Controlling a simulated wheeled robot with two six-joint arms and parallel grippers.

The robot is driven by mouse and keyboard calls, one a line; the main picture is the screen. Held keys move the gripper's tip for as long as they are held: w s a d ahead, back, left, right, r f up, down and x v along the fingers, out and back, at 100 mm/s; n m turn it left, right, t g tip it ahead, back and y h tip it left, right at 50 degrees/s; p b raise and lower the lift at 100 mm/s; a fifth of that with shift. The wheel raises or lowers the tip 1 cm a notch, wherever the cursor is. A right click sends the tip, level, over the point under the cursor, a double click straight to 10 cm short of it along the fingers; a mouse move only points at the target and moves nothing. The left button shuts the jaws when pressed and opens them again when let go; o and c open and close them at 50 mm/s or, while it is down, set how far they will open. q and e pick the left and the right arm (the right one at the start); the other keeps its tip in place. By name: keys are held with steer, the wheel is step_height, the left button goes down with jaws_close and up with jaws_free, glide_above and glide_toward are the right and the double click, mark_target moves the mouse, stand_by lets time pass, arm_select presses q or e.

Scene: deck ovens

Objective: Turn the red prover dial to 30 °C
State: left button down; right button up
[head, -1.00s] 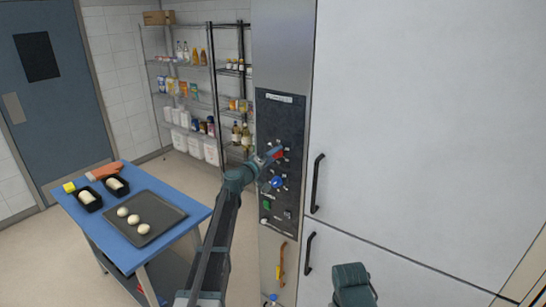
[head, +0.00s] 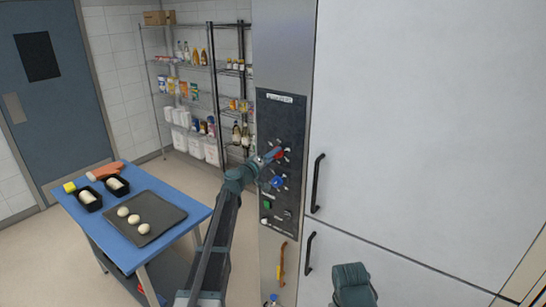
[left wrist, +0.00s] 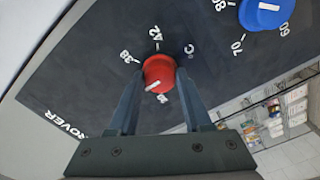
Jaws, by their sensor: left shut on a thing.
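The red prover dial (head: 280,154) is on the dark control panel, above a blue dial (head: 277,182). My left gripper (head: 268,158) reaches it from the left and partly covers it in the head view. In the left wrist view, the red dial (left wrist: 158,72) sits between the two fingers of my left gripper (left wrist: 160,76), which is shut on it. The dial's white pointer mark faces the lower left of that view. The numbers 42 and 38 show beside it; a finger partly hides other marks, so the exact setting cannot be read.
The dark panel (head: 268,110) also bears a green switch (head: 267,205). Big pale doors with dark handles (head: 317,183) stand to its right. A blue table (head: 88,225) with a tray (head: 172,222) of dough stands at the left. Shelves (head: 190,60) stand behind.

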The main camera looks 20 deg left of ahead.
arm_select(q)
steer(key=shift+w+n, duration=0.1)
steer(key=shift+n, duration=0.4)
steer(key=n, duration=1)
steer(key=shift+w+r+n, duration=0.1)
steer(key=shift+n, duration=0.5)
stand_by(0.3)
